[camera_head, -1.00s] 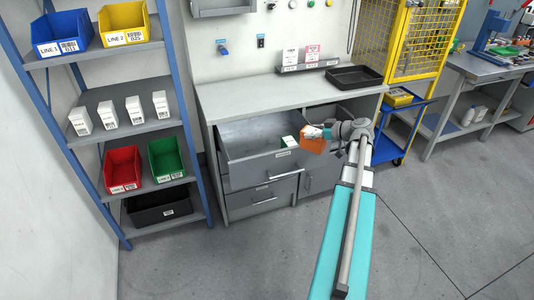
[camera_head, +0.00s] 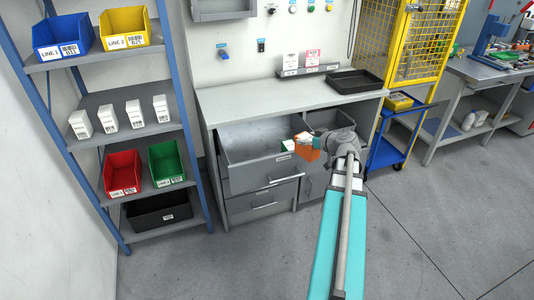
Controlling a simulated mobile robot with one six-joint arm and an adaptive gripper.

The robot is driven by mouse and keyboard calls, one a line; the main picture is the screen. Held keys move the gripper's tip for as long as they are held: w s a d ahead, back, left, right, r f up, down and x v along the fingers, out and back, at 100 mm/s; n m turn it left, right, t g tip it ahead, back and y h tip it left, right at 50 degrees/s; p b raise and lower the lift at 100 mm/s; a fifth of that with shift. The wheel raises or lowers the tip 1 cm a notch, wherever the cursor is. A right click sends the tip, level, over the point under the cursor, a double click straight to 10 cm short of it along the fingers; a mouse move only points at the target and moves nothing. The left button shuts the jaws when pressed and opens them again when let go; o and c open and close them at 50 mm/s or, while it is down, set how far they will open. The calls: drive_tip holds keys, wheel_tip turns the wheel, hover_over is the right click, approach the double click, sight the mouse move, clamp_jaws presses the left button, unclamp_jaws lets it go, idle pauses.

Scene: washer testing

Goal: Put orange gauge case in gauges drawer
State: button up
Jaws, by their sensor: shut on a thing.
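My gripper (camera_head: 315,141) is shut on the orange gauge case (camera_head: 303,149). It holds the case over the front right part of an open upper drawer (camera_head: 235,155) in the grey workbench. The drawer has a small label on its front, too small to read. A white and green box (camera_head: 288,146) shows at the drawer's right side, just left of the orange case and partly hidden by it. I cannot tell whether the case touches the box or the drawer's wall. My wrist hides part of the bench behind the case.
A second open drawer or compartment (camera_head: 335,118) lies to the right, partly behind my wrist. A closed drawer (camera_head: 262,201) sits below. The benchtop (camera_head: 260,95) holds a black tray (camera_head: 354,82). A blue-framed shelf with bins stands left; a blue cart (camera_head: 386,152) stands right.

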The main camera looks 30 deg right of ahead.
drive_tip(key=a+m+h, duration=0.2)
drive_tip(key=h, duration=0.1)
drive_tip(key=shift+w+a+m+h, duration=0.2)
drive_tip(key=shift+a+m+h, duration=0.1)
drive_tip(key=shift+m, duration=0.1)
drive_tip(key=m+h, duration=0.1)
drive_tip(key=a+m+g+h, duration=0.1)
drive_tip(key=w+m+h, duration=0.1)
drive_tip(key=shift+a+m+g+h, duration=0.3)
drive_tip(key=shift+h, duration=0.1)
drive_tip(key=m+g+h, duration=0.7)
drive_tip(key=m+g, duration=0.8)
approach(295, 140)
drive_tip(key=shift+s+a+f, duration=0.2)
drive_tip(key=shift+a+f, duration=0.15)
drive_tip(key=shift+f, duration=0.2)
drive_tip(key=shift+s+a+f, duration=0.2)
drive_tip(key=shift+a+f, duration=0.15)
drive_tip(key=shift+f, duration=0.25)
